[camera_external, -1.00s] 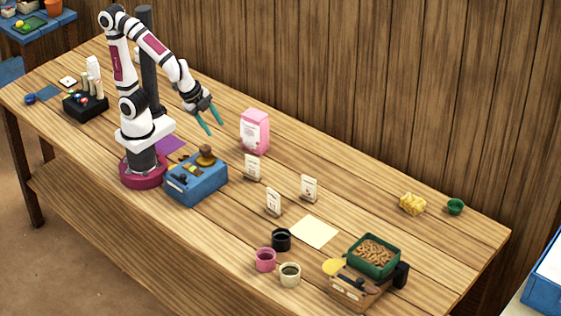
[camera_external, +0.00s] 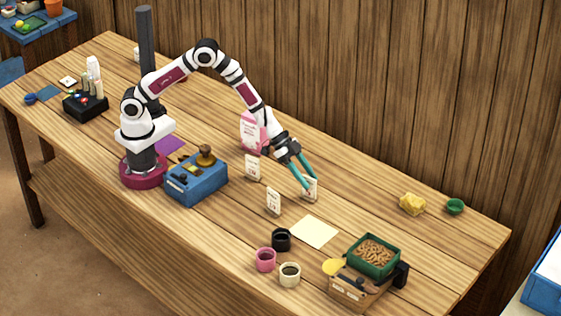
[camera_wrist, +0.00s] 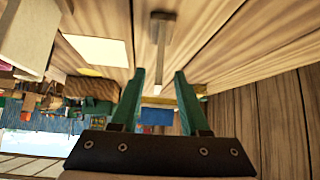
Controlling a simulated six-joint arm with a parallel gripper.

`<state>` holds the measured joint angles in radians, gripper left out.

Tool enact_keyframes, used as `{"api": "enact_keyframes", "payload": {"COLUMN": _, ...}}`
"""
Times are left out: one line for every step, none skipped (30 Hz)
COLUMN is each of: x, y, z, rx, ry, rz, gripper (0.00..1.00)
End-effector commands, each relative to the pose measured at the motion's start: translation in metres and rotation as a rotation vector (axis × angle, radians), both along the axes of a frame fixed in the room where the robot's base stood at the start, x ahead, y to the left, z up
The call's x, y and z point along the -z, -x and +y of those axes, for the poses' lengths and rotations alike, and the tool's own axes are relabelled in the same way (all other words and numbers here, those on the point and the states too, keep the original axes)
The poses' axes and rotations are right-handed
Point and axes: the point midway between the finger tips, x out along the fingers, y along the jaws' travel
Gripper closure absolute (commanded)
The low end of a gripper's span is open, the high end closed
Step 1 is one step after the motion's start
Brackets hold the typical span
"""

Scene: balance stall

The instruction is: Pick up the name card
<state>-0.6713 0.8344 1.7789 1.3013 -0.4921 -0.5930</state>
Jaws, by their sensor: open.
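Three small white standing cards are on the wooden table: one at the back left (camera_external: 253,168), one in front (camera_external: 273,203), and one on the right (camera_external: 309,194). Their print is too small to read, so I cannot tell which is the name card. My gripper (camera_external: 311,184) is open at the right card, its teal fingers partly covering it. In the wrist view, a thin upright card on a brown base (camera_wrist: 162,18) shows nearly edge-on, just ahead of and between the open fingertips (camera_wrist: 159,72). Nothing is held.
A pink bag (camera_external: 250,133) stands behind, partly hidden by my arm. A cream sheet (camera_external: 314,232) lies in front of the right card. Black, pink and cream cups (camera_external: 265,260) and a scale with a green tray (camera_external: 353,245) are nearer the front.

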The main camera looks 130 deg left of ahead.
Motion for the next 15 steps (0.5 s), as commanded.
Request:
{"api": "enact_keyframes", "payload": {"x": 0.007, "y": -0.004, "z": -0.001, "rx": 0.001, "ry": 0.002, "rz": 0.002, "gripper": 0.55}}
{"api": "enact_keyframes", "payload": {"x": 0.012, "y": -0.008, "z": -0.001, "rx": 0.001, "ry": 0.002, "rz": 0.002, "gripper": 0.55}}
{"api": "enact_keyframes", "payload": {"x": 0.019, "y": -0.013, "z": -0.001, "rx": 0.002, "ry": 0.002, "rz": 0.002, "gripper": 0.55}}
{"api": "enact_keyframes", "payload": {"x": 0.025, "y": -0.017, "z": -0.001, "rx": 0.001, "ry": 0.002, "rz": 0.002, "gripper": 0.55}}
{"api": "enact_keyframes", "payload": {"x": 0.029, "y": -0.020, "z": -0.001, "rx": 0.001, "ry": 0.002, "rz": 0.001, "gripper": 0.55}}
{"api": "enact_keyframes", "payload": {"x": 0.033, "y": -0.026, "z": 0.000, "rx": 0.001, "ry": 0.001, "rz": 0.000, "gripper": 0.55}}
{"api": "enact_keyframes", "payload": {"x": 0.036, "y": -0.028, "z": 0.000, "rx": 0.001, "ry": 0.001, "rz": 0.001, "gripper": 0.55}}
{"api": "enact_keyframes", "payload": {"x": 0.038, "y": -0.031, "z": 0.000, "rx": 0.001, "ry": 0.000, "rz": 0.001, "gripper": 0.55}}
{"api": "enact_keyframes", "payload": {"x": 0.039, "y": -0.032, "z": 0.001, "rx": 0.001, "ry": 0.000, "rz": 0.000, "gripper": 0.55}}
{"api": "enact_keyframes", "payload": {"x": 0.040, "y": -0.033, "z": 0.001, "rx": 0.001, "ry": -0.001, "rz": 0.000, "gripper": 0.55}}
{"api": "enact_keyframes", "payload": {"x": 0.040, "y": -0.033, "z": 0.001, "rx": 0.001, "ry": -0.001, "rz": 0.000, "gripper": 0.55}}
{"api": "enact_keyframes", "payload": {"x": 0.040, "y": -0.033, "z": 0.001, "rx": 0.001, "ry": -0.001, "rz": 0.000, "gripper": 0.55}}
{"api": "enact_keyframes", "payload": {"x": 0.039, "y": -0.033, "z": 0.001, "rx": 0.001, "ry": -0.001, "rz": 0.000, "gripper": 0.55}}
{"api": "enact_keyframes", "payload": {"x": 0.039, "y": -0.033, "z": 0.001, "rx": 0.001, "ry": -0.001, "rz": 0.000, "gripper": 0.55}}
{"api": "enact_keyframes", "payload": {"x": 0.039, "y": -0.033, "z": 0.001, "rx": 0.001, "ry": -0.001, "rz": 0.000, "gripper": 0.55}}
